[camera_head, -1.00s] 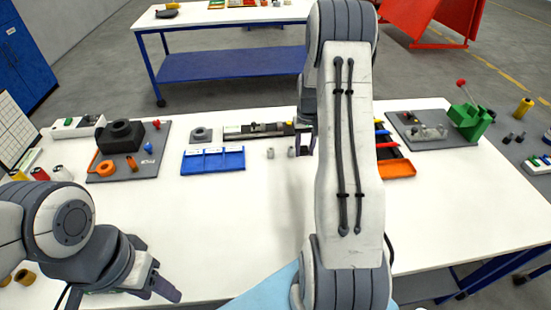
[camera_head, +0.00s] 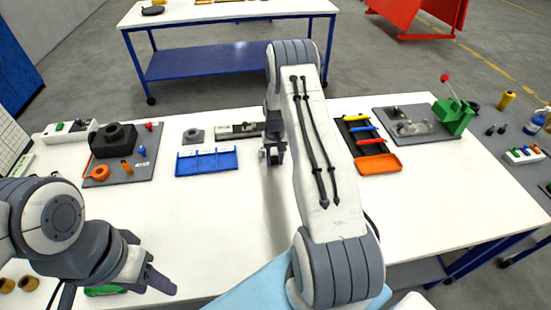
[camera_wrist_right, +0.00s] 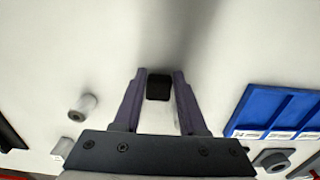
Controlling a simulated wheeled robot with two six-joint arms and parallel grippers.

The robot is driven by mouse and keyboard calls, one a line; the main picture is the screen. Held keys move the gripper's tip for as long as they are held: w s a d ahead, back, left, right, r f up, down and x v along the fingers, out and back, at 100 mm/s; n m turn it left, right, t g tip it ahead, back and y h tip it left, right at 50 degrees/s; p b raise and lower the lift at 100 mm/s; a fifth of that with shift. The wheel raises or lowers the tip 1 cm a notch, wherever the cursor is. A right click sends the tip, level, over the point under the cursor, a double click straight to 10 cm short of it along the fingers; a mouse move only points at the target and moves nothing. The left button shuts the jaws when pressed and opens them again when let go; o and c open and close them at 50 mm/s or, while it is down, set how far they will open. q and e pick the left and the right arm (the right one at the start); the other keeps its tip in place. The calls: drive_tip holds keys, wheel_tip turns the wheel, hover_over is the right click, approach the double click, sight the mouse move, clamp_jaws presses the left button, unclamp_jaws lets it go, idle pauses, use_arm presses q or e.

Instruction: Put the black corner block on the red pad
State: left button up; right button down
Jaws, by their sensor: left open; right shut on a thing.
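A small black block (camera_wrist_right: 159,87) sits between the fingertips of my right gripper (camera_wrist_right: 158,90) in the right wrist view, and the jaws are shut on it. In the head view my right gripper (camera_head: 272,156) hangs over the white table, right of the blue tray; the block cannot be made out there. My left gripper (camera_head: 162,281) is open and empty over the table's front left. I cannot make out a red pad in either view.
A blue compartment tray (camera_head: 206,169) lies left of my right gripper. A grey board with a black fixture (camera_head: 114,138) is further left. An orange tray (camera_head: 378,164) and a green clamp (camera_head: 454,117) stand right. Grey cylinders (camera_wrist_right: 83,108) stand nearby. The table's middle is clear.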

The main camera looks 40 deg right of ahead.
drive_tip(key=shift+f, duration=0.1)
drive_tip(key=shift+f, duration=0.15)
drive_tip(key=shift+c, duration=2.3)
unclamp_jaws()
drive_tip(key=shift+r, duration=0.2)
